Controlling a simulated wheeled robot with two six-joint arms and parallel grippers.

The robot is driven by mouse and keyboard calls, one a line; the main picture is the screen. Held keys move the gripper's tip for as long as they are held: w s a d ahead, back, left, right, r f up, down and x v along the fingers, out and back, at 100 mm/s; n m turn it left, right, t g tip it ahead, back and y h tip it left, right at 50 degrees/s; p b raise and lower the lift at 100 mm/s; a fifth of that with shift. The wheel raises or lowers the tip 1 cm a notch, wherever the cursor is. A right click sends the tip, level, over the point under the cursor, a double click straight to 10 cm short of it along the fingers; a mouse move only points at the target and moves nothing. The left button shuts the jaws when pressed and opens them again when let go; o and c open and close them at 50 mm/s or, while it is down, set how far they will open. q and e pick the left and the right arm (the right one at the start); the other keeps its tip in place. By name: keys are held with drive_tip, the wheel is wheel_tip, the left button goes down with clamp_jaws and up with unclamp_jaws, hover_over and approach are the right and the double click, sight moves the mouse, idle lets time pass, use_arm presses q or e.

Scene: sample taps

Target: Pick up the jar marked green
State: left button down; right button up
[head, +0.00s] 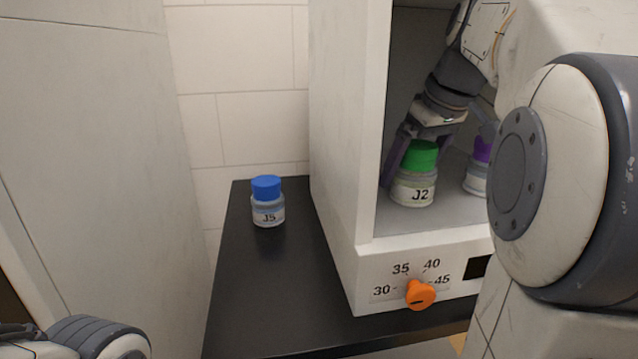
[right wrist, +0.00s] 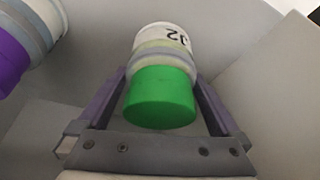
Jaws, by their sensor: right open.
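The jar marked green (head: 414,188) has a green lid and a label reading J2. It stands upright on the floor of the white cabinet, near its left wall. My right gripper (head: 417,148) reaches into the cabinet from above and behind the jar. In the right wrist view the jar (right wrist: 163,75) sits between the two open fingers of the right gripper (right wrist: 162,95), with gaps visible beside the lid. At lower left of the head view part of my left arm shows, but its gripper fingers do not.
A purple-lidded jar (head: 477,178) stands right of the green one in the cabinet (head: 345,150). A blue-lidded jar J5 (head: 267,203) stands on the black counter (head: 262,290) outside. An orange knob (head: 420,294) sticks out of the cabinet front. The counter's front left is clear.

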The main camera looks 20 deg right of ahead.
drive_tip(key=c, duration=1.4)
